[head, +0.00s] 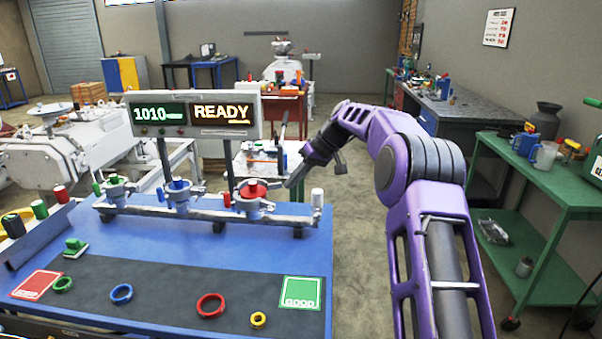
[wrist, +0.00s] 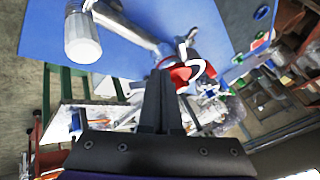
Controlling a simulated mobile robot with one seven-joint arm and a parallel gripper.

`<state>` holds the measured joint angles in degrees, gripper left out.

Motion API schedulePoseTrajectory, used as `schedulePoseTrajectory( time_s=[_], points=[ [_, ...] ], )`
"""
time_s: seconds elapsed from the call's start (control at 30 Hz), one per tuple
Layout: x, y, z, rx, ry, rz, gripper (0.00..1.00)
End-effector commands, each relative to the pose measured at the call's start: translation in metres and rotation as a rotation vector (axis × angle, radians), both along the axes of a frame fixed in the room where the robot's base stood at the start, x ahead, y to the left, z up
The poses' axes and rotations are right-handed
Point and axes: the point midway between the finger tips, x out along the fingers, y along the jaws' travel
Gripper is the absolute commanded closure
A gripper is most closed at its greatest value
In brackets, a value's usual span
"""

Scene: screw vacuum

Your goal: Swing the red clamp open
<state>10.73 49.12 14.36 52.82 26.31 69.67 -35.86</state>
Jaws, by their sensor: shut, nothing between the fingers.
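The red clamp (head: 252,190) sits at the right end of the row of three clamps on the metal pipe of the blue bench. Its top is red and its body is grey metal. In the wrist view, the red clamp (wrist: 181,74) shows just beyond my fingertips, partly hidden by them, with a pale curved part beside it. My gripper (head: 289,183) reaches in from the right, beside the red clamp. In the wrist view, my gripper (wrist: 162,74) has its dark fingers together with nothing between them. I cannot tell whether the fingertips touch the clamp.
A blue clamp (head: 178,190) and a green clamp (head: 115,187) stand to its left. A white-capped pipe end (head: 317,198) is to the right. A display (head: 221,113) reading READY stands behind. Several coloured rings, including a red ring (head: 211,305), lie on the dark mat in front.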

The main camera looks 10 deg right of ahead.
Motion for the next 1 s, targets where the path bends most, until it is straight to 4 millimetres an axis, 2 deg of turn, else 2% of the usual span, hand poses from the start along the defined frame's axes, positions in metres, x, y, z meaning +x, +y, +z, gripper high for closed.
schedulePoseTrajectory(
  time_s=[0.03, 0.17, 0.3, 0.43, 1.0],
  points=[
    [0.001, 0.008, -0.011, 0.000, 0.003, 0.003, 1.00],
    [0.006, 0.022, -0.032, -0.001, 0.002, 0.003, 1.00],
    [-0.002, 0.042, -0.027, -0.003, -0.002, 0.002, 1.00],
    [-0.006, 0.053, -0.027, -0.002, 0.000, 0.000, 1.00],
    [-0.008, 0.060, -0.027, -0.002, -0.001, -0.009, 1.00]
  ],
)
